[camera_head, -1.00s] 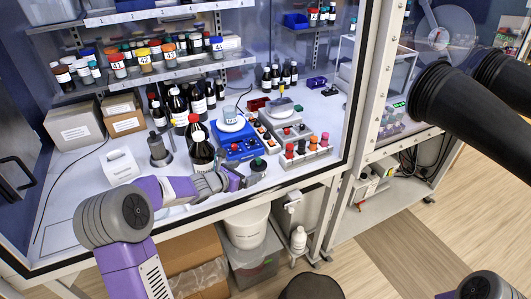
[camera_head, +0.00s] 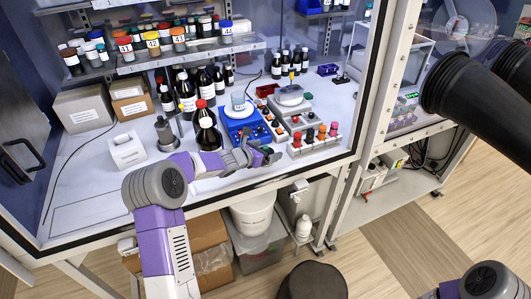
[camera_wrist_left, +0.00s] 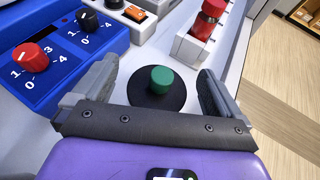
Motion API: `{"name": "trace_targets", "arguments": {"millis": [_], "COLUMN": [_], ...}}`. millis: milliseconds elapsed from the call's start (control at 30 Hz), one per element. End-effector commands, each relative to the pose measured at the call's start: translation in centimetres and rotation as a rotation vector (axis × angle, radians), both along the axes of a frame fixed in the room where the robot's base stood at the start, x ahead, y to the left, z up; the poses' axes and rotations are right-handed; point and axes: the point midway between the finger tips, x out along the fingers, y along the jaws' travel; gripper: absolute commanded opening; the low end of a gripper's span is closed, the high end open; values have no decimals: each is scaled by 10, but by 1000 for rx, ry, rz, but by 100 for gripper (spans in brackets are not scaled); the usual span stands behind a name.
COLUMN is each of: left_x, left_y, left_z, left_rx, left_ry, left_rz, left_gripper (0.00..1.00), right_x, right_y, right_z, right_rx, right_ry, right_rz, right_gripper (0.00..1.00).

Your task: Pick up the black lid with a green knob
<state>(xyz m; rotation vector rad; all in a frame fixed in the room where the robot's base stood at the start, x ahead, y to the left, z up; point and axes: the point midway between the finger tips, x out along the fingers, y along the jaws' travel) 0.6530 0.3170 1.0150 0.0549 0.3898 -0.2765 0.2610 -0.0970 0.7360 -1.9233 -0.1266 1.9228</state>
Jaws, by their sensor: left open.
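The black lid (camera_wrist_left: 152,101) is a flat dark disc with a green knob (camera_wrist_left: 161,79) standing up from its middle. In the left wrist view it lies flat on the white bench surface. My left gripper (camera_wrist_left: 158,78) is open, with one finger on each side of the lid and a gap on both sides of the knob. In the head view the left gripper (camera_head: 264,154) is low over the bench front, and its fingers largely hide the lid. My right gripper is out of view.
A blue device (camera_wrist_left: 60,45) with red and black dials is close to the left finger. A white rack with red-capped vials (camera_wrist_left: 207,22) stands ahead on the right. A large brown bottle (camera_head: 207,133) stands behind my left wrist. The cabinet's front edge is close to my arm.

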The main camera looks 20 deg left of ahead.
Motion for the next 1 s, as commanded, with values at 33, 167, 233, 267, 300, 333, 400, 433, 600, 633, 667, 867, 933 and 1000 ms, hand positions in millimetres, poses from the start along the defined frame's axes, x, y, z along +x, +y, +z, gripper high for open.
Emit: {"name": "trace_targets", "arguments": {"millis": [33, 167, 233, 267, 300, 333, 400, 433, 600, 633, 667, 867, 933, 1000], "left_x": [0, 0, 0, 0, 0, 0, 0, 0, 0, 0, 0, 0, 0, 0], "left_y": [0, 0, 0, 0, 0, 0, 0, 0, 0, 0, 0, 0, 0, 0], "left_z": [0, 0, 0, 0, 0, 0, 0, 0, 0, 0, 1, 27, 42, 58], "left_rx": [0, 0, 0, 0, 0, 0, 0, 0, 0, 0, 0, 3, 3, 3], "left_ry": [0, 0, 0, 0, 0, 0, 0, 0, 0, 0, 0, -4, -4, -4], "left_rz": [0, 0, 0, 0, 0, 0, 0, 0, 0, 0, 0, -1, -1, -1], "left_gripper": [99, 82, 72, 67, 61, 56, 46, 44, 44, 44, 44, 44, 44, 44], "right_x": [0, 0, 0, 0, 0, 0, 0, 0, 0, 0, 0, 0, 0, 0], "right_y": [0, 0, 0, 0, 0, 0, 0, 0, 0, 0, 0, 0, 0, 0], "right_z": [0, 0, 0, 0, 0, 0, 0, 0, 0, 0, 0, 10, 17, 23], "right_rx": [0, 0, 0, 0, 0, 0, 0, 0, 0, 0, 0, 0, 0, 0], "right_ry": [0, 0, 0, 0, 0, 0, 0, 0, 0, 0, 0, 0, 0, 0], "right_rz": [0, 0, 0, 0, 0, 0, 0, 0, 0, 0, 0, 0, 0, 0], "right_gripper": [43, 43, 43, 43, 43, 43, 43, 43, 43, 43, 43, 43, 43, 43]}}
